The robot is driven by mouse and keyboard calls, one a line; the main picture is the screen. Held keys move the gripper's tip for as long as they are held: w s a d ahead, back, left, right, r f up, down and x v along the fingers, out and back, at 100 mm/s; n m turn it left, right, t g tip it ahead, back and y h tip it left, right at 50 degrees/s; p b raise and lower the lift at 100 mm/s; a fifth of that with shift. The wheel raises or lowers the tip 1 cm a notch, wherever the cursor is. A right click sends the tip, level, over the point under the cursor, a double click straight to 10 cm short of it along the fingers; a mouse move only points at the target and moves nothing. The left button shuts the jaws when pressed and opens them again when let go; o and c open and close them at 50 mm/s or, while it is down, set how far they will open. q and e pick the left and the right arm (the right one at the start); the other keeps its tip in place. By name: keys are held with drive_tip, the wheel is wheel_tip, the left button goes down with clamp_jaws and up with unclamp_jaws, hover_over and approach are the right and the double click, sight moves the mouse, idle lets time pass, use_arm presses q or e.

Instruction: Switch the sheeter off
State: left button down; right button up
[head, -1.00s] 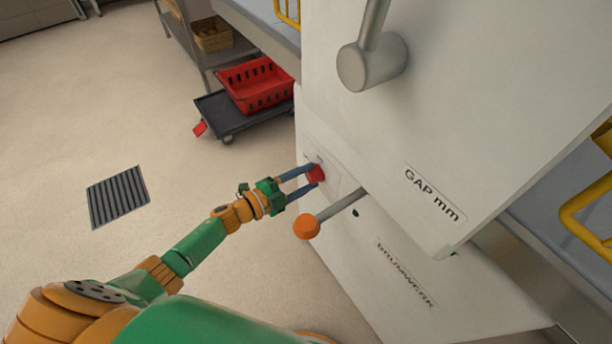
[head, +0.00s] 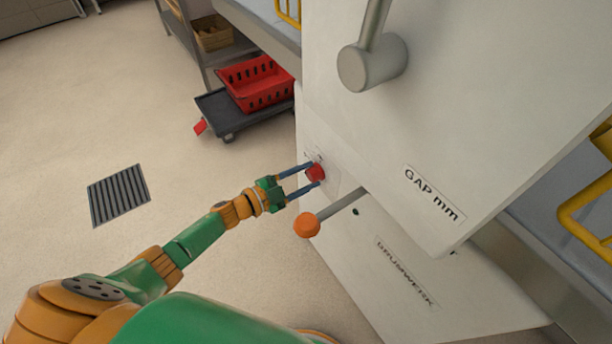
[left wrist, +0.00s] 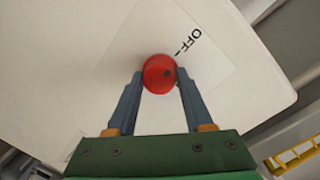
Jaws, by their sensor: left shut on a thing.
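The sheeter (head: 345,130) is a large white machine filling the right half of the head view. A red knob (head: 316,172) sits on its lower left panel. In the left wrist view the red knob (left wrist: 159,73) is on a pale plate, with the word OFF printed at its upper right. My left gripper (head: 314,175) reaches in from the left, its two blue-grey fingers (left wrist: 159,83) one on each side of the knob and shut on it. My right gripper is in no view.
A lever with an orange ball (head: 307,225) sticks out just below and right of my left gripper. A grey handle (head: 372,65) is higher up. A red crate (head: 257,84) on a dark trolley (head: 222,112) stands behind. The floor at left is clear around a drain grate (head: 118,195).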

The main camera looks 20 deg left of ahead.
use_arm(q)
drive_tip(key=shift+c, duration=1.5)
unclamp_jaws()
drive_tip(key=p+v, duration=0.1)
drive_tip(key=v, duration=0.6)
